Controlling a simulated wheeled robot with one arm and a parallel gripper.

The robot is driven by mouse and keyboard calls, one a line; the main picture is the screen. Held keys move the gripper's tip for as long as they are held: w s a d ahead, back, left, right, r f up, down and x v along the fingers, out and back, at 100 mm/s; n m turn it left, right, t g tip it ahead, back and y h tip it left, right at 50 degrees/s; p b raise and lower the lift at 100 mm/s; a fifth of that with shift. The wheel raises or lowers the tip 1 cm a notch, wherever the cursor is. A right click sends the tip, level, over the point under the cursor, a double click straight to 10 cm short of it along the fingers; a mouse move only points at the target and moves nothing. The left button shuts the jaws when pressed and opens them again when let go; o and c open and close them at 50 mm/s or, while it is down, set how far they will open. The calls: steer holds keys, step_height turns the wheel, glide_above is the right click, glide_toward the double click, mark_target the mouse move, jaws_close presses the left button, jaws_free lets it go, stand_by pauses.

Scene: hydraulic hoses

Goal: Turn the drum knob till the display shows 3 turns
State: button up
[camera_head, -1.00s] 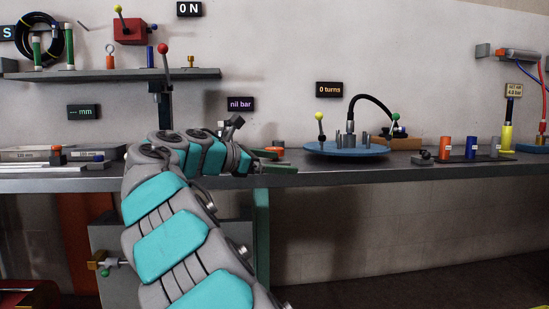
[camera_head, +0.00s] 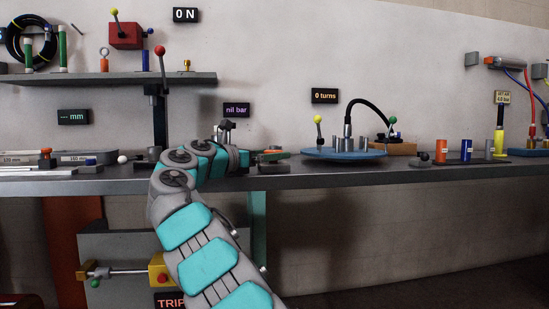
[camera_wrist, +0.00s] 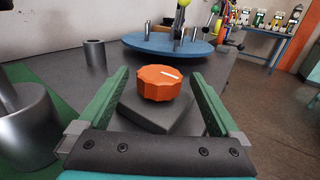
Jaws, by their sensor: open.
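An orange ridged knob (camera_wrist: 160,83) with a white mark sits on a dark block (camera_wrist: 155,108) in the wrist view. The green fingers of my gripper (camera_wrist: 160,88) are open, one on each side of the knob, with visible gaps. In the head view my gripper (camera_head: 272,158) is at the bench edge, and only a sliver of the orange knob (camera_head: 272,152) shows.
A grey metal cylinder (camera_wrist: 25,130) stands close to the left finger, and a smaller one (camera_wrist: 95,53) stands behind. A yellow-ball lever (camera_head: 318,121) and a black hose (camera_head: 372,105) rise at the platform. Coloured cylinders (camera_head: 465,150) stand farther right on the bench.

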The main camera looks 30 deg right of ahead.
steer(key=shift+x, duration=0.95)
steer(key=shift+r, duration=0.1)
steer(key=c, duration=1.4)
